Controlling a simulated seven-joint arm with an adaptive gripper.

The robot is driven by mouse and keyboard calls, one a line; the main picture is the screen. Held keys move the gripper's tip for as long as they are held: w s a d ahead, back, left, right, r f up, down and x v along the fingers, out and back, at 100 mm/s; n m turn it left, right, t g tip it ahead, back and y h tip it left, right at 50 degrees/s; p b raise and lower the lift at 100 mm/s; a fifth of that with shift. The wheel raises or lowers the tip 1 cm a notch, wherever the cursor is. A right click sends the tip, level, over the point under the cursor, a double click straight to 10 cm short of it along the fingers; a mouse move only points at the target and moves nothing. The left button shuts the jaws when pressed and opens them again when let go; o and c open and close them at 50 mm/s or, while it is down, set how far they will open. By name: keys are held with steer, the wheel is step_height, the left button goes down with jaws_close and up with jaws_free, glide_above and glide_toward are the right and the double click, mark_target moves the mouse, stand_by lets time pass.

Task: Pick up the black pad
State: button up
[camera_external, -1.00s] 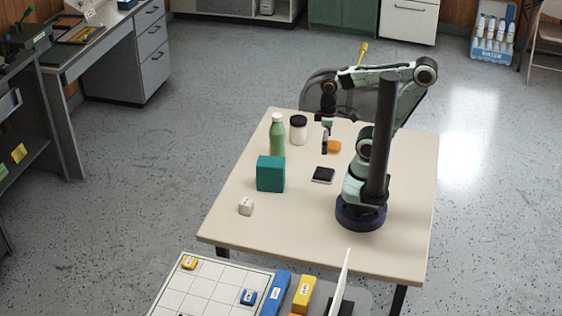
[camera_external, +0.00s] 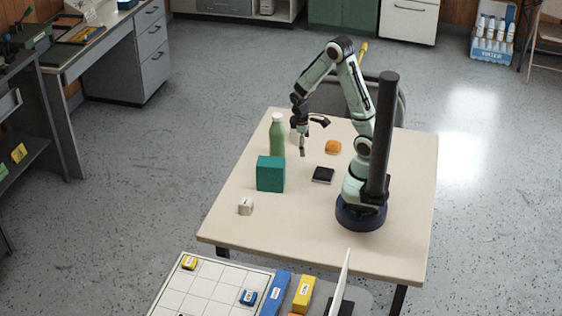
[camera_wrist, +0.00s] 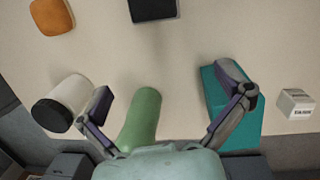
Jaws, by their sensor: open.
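The black pad (camera_external: 323,175) lies flat on the beige table, in front of my arm's base. It also shows at the top edge of the wrist view (camera_wrist: 153,9), partly cut off. My gripper (camera_external: 302,150) is above the table, to the left of and behind the pad, pointing down and apart from it. In the wrist view my gripper (camera_wrist: 160,108) has its two fingers spread wide with nothing held between them. The green bottle shows beyond the fingers there.
The green bottle (camera_external: 277,136), teal box (camera_external: 270,174) and small white cube (camera_external: 246,206) stand along the table's left side. An orange block (camera_external: 333,147) lies behind the pad. A dark-lidded white jar (camera_wrist: 62,103) is near the bottle. The table's front is clear.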

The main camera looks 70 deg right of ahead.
steer(key=m+g, duration=0.1)
steer(key=g, duration=0.1)
glide_above(323, 172)
steer(key=w, duration=0.2)
steer(key=shift+y, duration=0.4)
steer(key=x, duration=0.3)
steer(key=w+x, duration=0.1)
steer(key=shift+s+a+f, duration=0.1)
steer(key=shift+s+f, duration=0.05)
steer(key=shift+f, duration=0.35)
steer(key=x, duration=0.6)
steer(key=shift+f, duration=0.15)
steer(key=c, duration=1.3)
